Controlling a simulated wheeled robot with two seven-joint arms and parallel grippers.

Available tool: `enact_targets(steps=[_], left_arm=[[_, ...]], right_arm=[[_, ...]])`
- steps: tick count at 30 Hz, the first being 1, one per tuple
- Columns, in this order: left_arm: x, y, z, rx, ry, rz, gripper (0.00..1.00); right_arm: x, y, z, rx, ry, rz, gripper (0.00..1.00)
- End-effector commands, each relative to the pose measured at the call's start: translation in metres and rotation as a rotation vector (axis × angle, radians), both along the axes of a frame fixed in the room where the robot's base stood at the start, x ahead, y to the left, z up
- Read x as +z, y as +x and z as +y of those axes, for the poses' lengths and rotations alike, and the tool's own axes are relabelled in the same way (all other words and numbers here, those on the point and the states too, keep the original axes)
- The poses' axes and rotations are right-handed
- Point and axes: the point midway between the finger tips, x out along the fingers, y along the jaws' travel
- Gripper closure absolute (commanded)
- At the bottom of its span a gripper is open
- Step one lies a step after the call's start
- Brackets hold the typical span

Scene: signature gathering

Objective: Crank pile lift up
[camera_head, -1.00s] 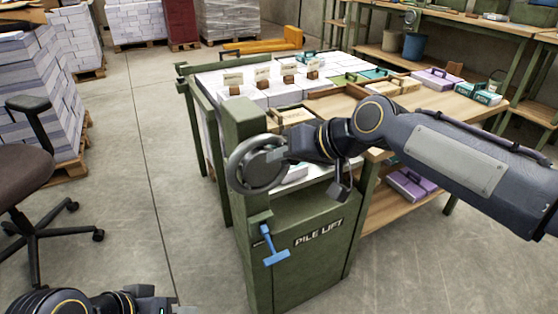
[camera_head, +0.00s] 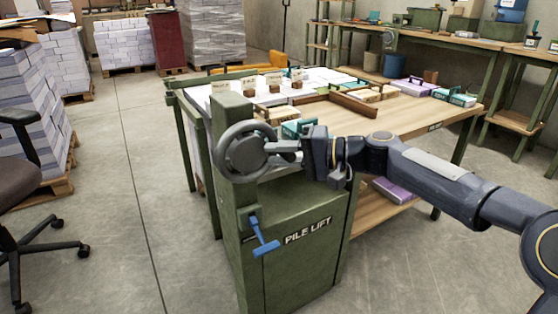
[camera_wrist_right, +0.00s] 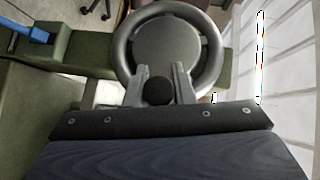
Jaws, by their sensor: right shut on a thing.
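The pile lift (camera_head: 290,265) is a green cabinet with a post, labelled "PILE LIFT". A grey round crank wheel (camera_head: 225,152) is mounted on its post. My right gripper (camera_head: 290,152) reaches in from the right and is at the wheel's right side. In the right wrist view, the gripper's two fingers (camera_wrist_right: 165,88) are shut around a dark round knob (camera_wrist_right: 158,91) at the rim of the wheel (camera_wrist_right: 170,45). A blue lever (camera_head: 263,238) hangs on the cabinet front below the wheel; part of it also shows in the wrist view (camera_wrist_right: 32,31). My left gripper is not in view.
Behind the lift is a table (camera_head: 425,115) with white paper stacks, small tags, wooden trays and teal and purple boxes. An office chair (camera_head: 25,170) and paper pallets stand at the left. The floor (camera_head: 150,200) left of the lift is clear.

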Motion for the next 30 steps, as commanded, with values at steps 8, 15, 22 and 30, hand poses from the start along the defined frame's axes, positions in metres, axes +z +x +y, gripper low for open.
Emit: enact_targets(steps=[8, 15, 22, 30], left_arm=[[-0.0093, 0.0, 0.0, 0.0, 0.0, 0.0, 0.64], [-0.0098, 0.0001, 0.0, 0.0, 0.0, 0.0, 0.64], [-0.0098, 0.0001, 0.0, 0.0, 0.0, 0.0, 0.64], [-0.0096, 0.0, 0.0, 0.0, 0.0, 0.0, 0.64]], right_arm=[[-0.0092, 0.0011, 0.0015, 0.009, 0.054, 0.045, 1.0], [-0.0092, 0.0009, 0.0023, 0.011, 0.062, 0.052, 1.0], [-0.0099, 0.0004, 0.0028, 0.012, 0.061, 0.053, 1.0], [-0.0074, 0.0014, 0.0019, 0.008, 0.064, 0.05, 0.56]])
